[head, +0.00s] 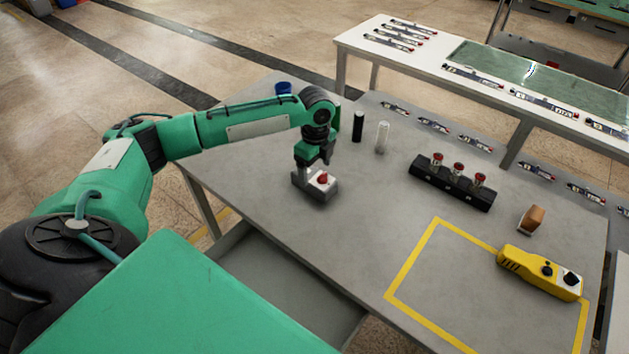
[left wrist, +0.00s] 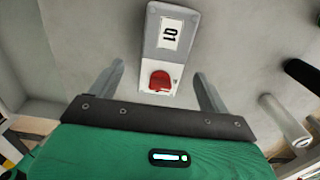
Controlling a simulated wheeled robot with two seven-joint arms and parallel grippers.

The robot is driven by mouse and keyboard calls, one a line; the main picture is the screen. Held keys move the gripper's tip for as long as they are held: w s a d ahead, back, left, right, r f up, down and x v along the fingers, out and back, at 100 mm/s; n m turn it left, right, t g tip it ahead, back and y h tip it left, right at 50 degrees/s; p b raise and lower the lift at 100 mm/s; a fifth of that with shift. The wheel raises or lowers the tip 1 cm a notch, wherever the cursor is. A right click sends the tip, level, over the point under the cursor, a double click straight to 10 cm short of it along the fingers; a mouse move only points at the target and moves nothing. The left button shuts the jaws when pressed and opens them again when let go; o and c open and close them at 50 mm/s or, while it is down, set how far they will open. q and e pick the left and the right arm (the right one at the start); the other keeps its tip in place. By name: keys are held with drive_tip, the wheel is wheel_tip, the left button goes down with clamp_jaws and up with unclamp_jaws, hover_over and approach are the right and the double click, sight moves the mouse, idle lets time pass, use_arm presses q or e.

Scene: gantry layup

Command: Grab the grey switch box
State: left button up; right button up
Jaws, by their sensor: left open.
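The grey switch box (head: 318,187), with a white face and a red switch, lies on the grey table under my left gripper (head: 311,172). In the left wrist view the grey switch box (left wrist: 172,38) shows a label reading "01" and its red switch nearest the gripper. My left gripper (left wrist: 160,88) is open, with one finger on each side of the box's near end and gaps between fingers and box. It holds nothing. I cannot tell how high the fingertips are above the table. My right gripper is not in view.
A black cylinder (head: 358,126) and a clear white cylinder (head: 382,137) stand right of the box. Beyond are a black block with red-topped pieces (head: 452,184), a brown-and-white item (head: 532,219) and a yellow control box (head: 540,272). A blue cup (head: 284,88) stands behind the arm.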

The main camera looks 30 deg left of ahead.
sight(317, 178)
use_arm(q)
drive_tip(key=f, duration=0.3)
drive_tip(key=shift+w+d+f+p, duration=0.15)
drive_tip(key=shift+d+f+p, duration=0.05)
drive_tip(key=shift+f+p, duration=0.2)
drive_tip(key=shift+f, duration=0.6)
drive_tip(key=c, duration=1.3)
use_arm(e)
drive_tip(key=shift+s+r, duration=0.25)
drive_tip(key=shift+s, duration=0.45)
use_arm(q)
drive_tip(key=shift+r, duration=0.1)
